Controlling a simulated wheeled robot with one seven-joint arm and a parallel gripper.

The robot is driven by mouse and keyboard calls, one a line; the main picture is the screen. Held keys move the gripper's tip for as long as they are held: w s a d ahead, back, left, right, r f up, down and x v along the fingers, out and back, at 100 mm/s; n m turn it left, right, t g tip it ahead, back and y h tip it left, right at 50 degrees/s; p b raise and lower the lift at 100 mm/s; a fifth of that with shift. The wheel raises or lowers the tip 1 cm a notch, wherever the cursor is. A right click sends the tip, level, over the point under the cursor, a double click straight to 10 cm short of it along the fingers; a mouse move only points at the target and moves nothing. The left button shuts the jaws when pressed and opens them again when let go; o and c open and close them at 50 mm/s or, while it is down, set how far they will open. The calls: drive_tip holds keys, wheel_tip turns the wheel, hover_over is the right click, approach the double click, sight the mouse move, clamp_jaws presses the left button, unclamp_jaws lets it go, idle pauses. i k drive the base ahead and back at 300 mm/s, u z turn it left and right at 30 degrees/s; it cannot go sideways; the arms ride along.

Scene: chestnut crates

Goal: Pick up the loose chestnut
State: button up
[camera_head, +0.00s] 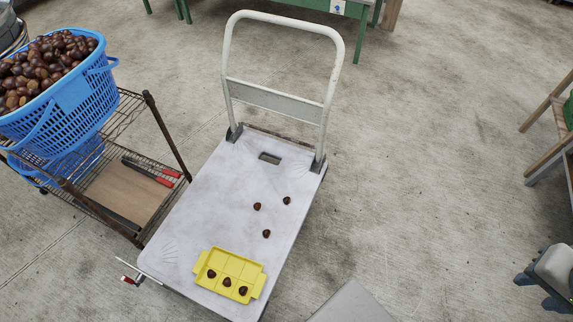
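Three loose chestnuts lie apart on the grey platform of a cart: one on the upper right (287,200), one to its left (257,206) and one lower down (266,233). A yellow compartment tray (250,268) sits at the near end of the platform, with three more chestnuts in its near row. My gripper (537,291) seems to be the grey and dark blue part at the lower right edge, partly cut off. It is far to the right of the cart, over the floor, away from every chestnut. Its opening is not clear.
The cart's white handle (229,60) rises at the platform's far end. A blue basket (75,92) full of chestnuts stands on a wire rack (127,118) at left, with red-handled pliers (150,174) on a lower shelf. A green table (359,35) is behind.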

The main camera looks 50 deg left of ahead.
sight(266, 233)
drive_tip(key=u, duration=0.9)
drive_tip(key=i, duration=0.85)
drive_tip(key=u, duration=0.85)
